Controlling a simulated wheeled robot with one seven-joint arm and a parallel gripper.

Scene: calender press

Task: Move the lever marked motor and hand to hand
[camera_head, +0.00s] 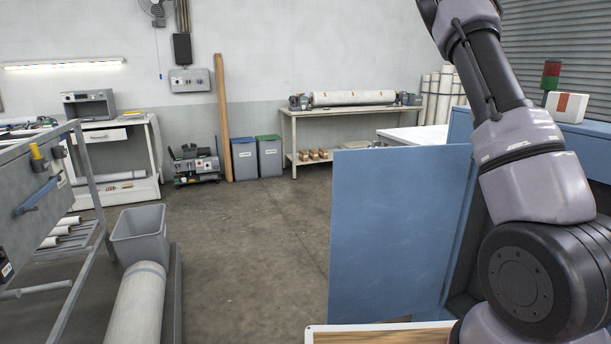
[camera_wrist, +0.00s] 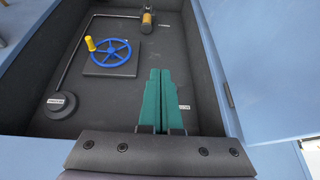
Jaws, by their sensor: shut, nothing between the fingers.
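My gripper (camera_wrist: 159,75) shows in the wrist view with its two green fingers together and nothing between them. It points into an open blue cabinet with a dark interior. A blue handwheel (camera_wrist: 109,53) with a yellow knob is on a plate to the left of the fingers. I cannot make out a lever marked motor and hand. A small white label (camera_wrist: 184,107) sits just right of the fingers, too small to read. The fingers hide part of the back wall behind them. My gripper is out of the head view.
In the wrist view, a dark round fitting (camera_wrist: 61,104) with a label joins a bent pipe, and a brass-coloured cylinder (camera_wrist: 147,18) is at the top. The cabinet's blue door (camera_head: 397,235) stands open in the head view. A grey bin (camera_head: 139,238) is left; the middle floor is clear.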

